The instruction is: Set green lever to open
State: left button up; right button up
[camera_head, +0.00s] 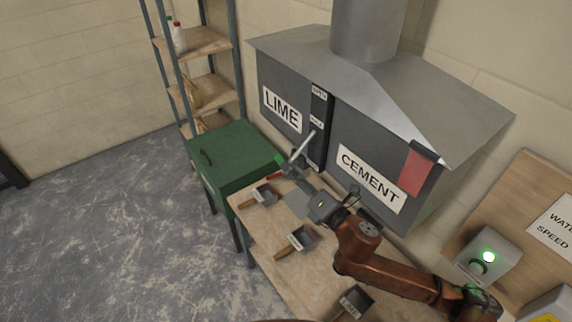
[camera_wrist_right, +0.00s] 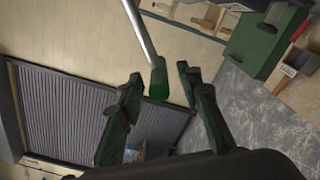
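The green lever is a pale metal rod (camera_head: 302,146) with a green grip, standing out from the dark slotted strip (camera_head: 320,106) between the LIME and CEMENT panels. The strip has small white labels, one at its top and one lower down, too small to read surely. The rod starts below the lower label. In the right wrist view the green grip (camera_wrist_right: 158,80) is in line with the gap between two spread fingers; contact is not visible. My right gripper (camera_head: 287,168) is open at the lever's outer end. My left gripper is out of view.
A wooden bench (camera_head: 268,232) carries several brushes or scrapers, close under my right arm. A green cabinet (camera_head: 232,150) stands left of the bench. A shelf (camera_head: 195,42) stands behind.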

jog(key=shift+x, duration=1.7)
grip_shut()
